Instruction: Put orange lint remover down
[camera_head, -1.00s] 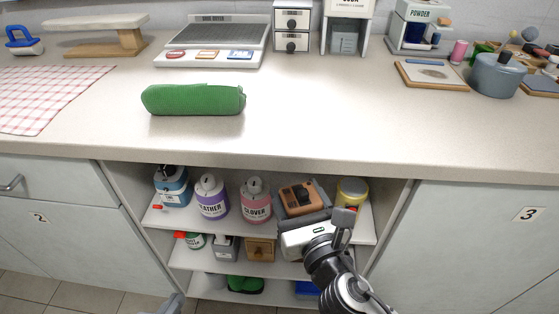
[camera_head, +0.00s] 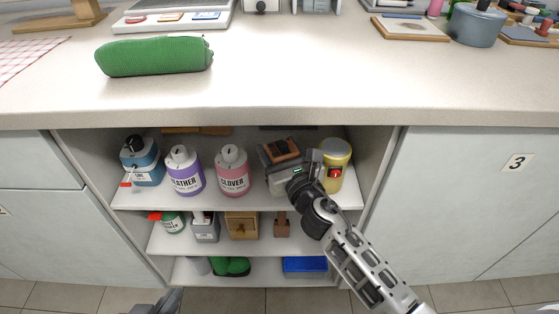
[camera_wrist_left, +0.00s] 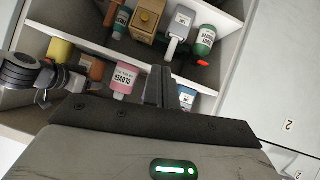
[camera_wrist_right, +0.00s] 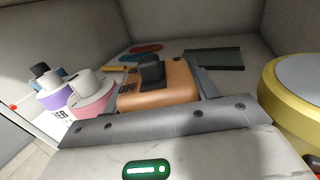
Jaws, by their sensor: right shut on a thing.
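The orange lint remover (camera_wrist_right: 160,90), an orange body with a dark grey part, is between the fingers of my right gripper (camera_head: 280,152). In the head view, the lint remover (camera_head: 284,150) is inside the upper shelf compartment, between the pink CLOVER bottle and the yellow tin. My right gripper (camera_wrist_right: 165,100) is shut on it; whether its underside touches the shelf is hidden. My left gripper (camera_wrist_left: 158,86) looks shut and empty in its wrist view, away from the shelf; in the head view only a bit of it shows at the bottom edge.
The upper shelf (camera_head: 210,200) also holds the CLOVER bottle (camera_head: 231,172), a purple LEATHER bottle (camera_head: 184,172), a blue bottle (camera_head: 141,163) and the yellow tin (camera_head: 336,155). Flat items, including a dark tray (camera_wrist_right: 214,59), lie at the back. The countertop (camera_head: 300,75) is above.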

